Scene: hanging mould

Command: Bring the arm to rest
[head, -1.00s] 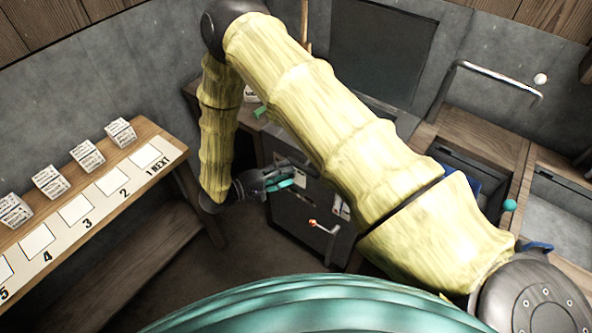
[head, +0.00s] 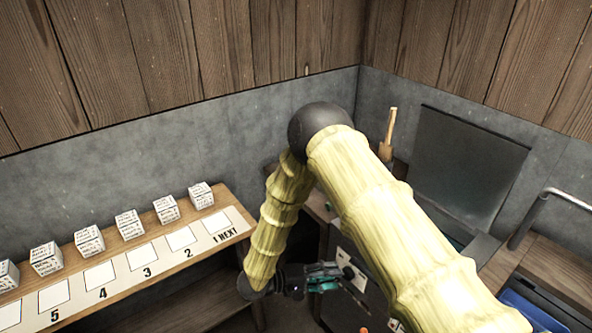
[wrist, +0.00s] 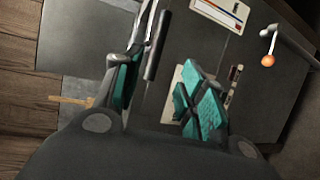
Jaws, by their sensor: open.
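My arm, in yellow ribbed sleeves, crosses the head view and bends down at a dark elbow. My gripper (head: 325,277) hangs low, right of the shelf end and before the dark cabinet (head: 345,240). The dark cabinet front (wrist: 255,95) lies beyond the fingers. It bears pale labels and a lever with an orange knob (wrist: 268,61). I cannot judge the gap between fingers and cabinet.
A wooden shelf (head: 232,222) on the left has numbered pads and several printed white cubes (head: 167,208). A dark panel (head: 465,165) stands at the back right. A metal rail (head: 560,197) and a blue bin (head: 535,315) are at right. A wooden handle (head: 391,125) rises behind my arm.

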